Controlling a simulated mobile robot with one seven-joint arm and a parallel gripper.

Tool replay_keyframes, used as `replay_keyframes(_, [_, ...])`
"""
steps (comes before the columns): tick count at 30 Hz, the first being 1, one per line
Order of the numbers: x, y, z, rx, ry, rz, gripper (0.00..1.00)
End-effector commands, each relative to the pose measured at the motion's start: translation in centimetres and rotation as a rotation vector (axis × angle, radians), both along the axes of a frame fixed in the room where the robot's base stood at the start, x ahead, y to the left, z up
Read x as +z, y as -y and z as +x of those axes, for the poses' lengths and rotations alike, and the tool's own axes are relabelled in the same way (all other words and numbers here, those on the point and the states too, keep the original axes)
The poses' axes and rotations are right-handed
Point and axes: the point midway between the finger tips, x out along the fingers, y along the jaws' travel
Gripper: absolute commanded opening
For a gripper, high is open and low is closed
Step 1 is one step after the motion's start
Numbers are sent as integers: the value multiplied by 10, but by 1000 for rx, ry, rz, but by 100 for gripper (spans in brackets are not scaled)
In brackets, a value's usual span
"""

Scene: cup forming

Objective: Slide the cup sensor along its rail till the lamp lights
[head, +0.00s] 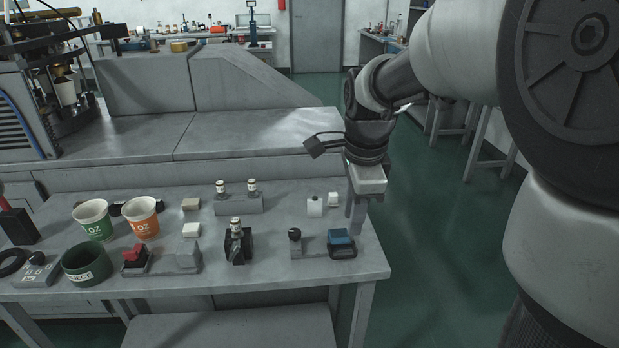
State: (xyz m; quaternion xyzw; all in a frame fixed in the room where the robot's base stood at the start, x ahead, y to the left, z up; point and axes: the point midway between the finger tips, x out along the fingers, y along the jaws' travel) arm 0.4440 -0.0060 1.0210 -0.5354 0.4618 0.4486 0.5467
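My gripper (358,214) points down over the right end of the front table, beside and above a blue-topped dark block (341,241). I cannot tell whether its fingers are apart or touch anything. The blue-topped block sits at the right end of a low grey base (312,246) with a black knob (295,236) at its left. A red-topped device (134,257) stands further left, with a grey rail-like base (187,259) beside it. I cannot tell for sure which of these is the cup sensor and its rail. No lit lamp is clear.
A green cup (94,222), an orange cup (141,219) and a dark green reject bowl (86,264) stand at the table's left. A black holder with a vial (237,243) stands mid-table. A forming machine (60,80) is at the back left.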

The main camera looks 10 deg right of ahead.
Motion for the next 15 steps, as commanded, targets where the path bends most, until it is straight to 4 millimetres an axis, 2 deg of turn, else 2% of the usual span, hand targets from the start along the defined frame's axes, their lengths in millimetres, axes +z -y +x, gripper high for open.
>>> replay_keyframes(1, [-15,0,2,0,-3,0,26])
replay_keyframes(6, [-52,0,8,0,-4,0,26])
replay_keyframes(12, [-89,0,14,1,-2,0,26])
replay_keyframes(15, [-101,1,17,1,-1,0,26])
